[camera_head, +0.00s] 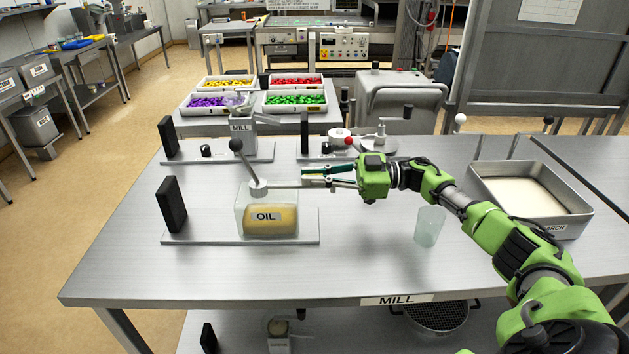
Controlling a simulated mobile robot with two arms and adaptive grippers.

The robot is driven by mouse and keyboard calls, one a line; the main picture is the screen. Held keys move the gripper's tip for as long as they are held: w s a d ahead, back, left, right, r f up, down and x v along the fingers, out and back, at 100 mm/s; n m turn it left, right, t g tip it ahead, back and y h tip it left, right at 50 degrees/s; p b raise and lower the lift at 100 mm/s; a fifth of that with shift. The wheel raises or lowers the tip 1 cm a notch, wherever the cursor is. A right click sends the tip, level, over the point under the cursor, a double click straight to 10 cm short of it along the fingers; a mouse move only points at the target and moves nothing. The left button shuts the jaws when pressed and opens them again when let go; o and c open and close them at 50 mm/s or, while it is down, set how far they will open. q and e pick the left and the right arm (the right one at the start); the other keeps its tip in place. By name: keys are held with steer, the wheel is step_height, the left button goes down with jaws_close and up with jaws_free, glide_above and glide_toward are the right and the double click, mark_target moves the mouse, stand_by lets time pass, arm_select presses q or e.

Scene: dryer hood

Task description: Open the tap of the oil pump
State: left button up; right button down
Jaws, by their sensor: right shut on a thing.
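The oil pump (266,215) is a clear box of yellow oil labelled OIL, on a plate at the table's left. A white stem rises from its top with a dark lever ending in a black ball (236,145). A thin pipe runs right from the stem toward my right gripper (308,176). The gripper comes in from the right and is shut at the pipe's outer end, on the tap of the oil pump. The fingers hide most of the tap, so its position cannot be read. My left gripper is out of view.
A clear cup (429,226) stands on the table below my right arm. A metal tray of white powder (528,190) is at the right. A mill (242,130) and a red-knobbed device (340,137) stand behind the pump. The table front is clear.

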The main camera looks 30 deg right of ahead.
steer(key=shift+s+a+f, duration=0.1)
steer(key=shift+a+f, duration=0.1)
steer(key=shift+f, duration=0.15)
steer(key=c, duration=2.1)
jaws_free()
steer(key=shift+r, duration=0.15)
steer(key=shift+d, duration=0.2)
steer(key=v, duration=1.1)
steer(key=shift+d, duration=0.3)
